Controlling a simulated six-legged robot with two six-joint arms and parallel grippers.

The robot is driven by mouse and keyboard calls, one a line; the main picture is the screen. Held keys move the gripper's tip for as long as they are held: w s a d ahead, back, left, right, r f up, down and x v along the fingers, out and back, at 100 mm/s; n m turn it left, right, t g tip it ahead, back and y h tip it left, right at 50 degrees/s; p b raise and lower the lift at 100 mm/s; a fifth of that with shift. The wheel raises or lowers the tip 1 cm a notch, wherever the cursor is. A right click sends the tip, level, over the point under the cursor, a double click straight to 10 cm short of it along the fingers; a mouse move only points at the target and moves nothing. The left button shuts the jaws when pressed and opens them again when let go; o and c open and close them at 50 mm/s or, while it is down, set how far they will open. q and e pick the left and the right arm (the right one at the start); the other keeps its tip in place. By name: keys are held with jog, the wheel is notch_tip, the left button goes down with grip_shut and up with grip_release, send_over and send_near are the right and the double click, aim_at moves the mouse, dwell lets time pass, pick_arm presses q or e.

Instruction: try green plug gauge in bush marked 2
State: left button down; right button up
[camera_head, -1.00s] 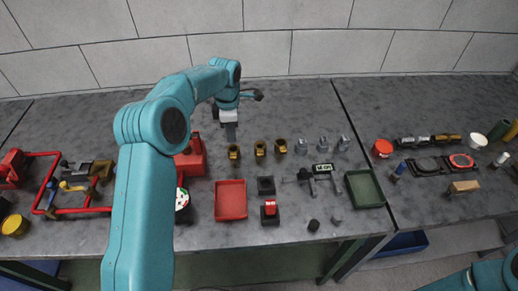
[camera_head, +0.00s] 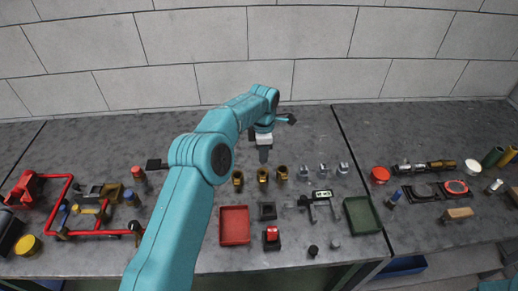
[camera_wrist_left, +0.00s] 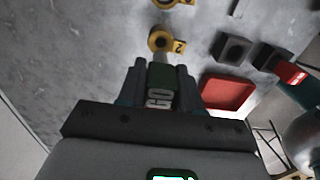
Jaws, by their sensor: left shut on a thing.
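My left gripper (camera_head: 264,153) hangs above the row of brass bushes, just behind the middle one. It is shut on the green plug gauge (camera_wrist_left: 160,86), whose side reads GO in the left wrist view. The gauge's grey tip points at the brass bush marked 2 (camera_wrist_left: 162,40); I cannot tell whether they touch, but the bush's ring shows beyond the tip. In the head view the bush under the gripper is the middle brass one (camera_head: 263,175). The gauge is hidden by the fingers there. My right gripper is out of view.
Brass bushes stand at either side (camera_head: 238,179), with steel ones (camera_head: 323,170) to the right. In front are a red tray (camera_head: 234,226), a black block (camera_head: 267,211), a red-topped black block (camera_head: 271,237), a digital gauge (camera_head: 321,196) and a green tray (camera_head: 362,215).

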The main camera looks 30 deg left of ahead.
pick_arm(q)
jog(key=shift+d+f, duration=0.15)
jog(key=shift+f+b, duration=0.8)
jog(key=shift+f, duration=0.05)
jog(key=shift+f+b, duration=0.75)
jog(key=shift+f, duration=0.45)
jog(key=shift+f+b, duration=0.6)
jog(key=shift+f, duration=0.1)
jog(key=shift+r, duration=0.15)
dwell(1.1)
jog(key=shift+r+p, duration=1.2)
jog(key=shift+r, duration=0.6)
jog(key=shift+f, duration=0.1)
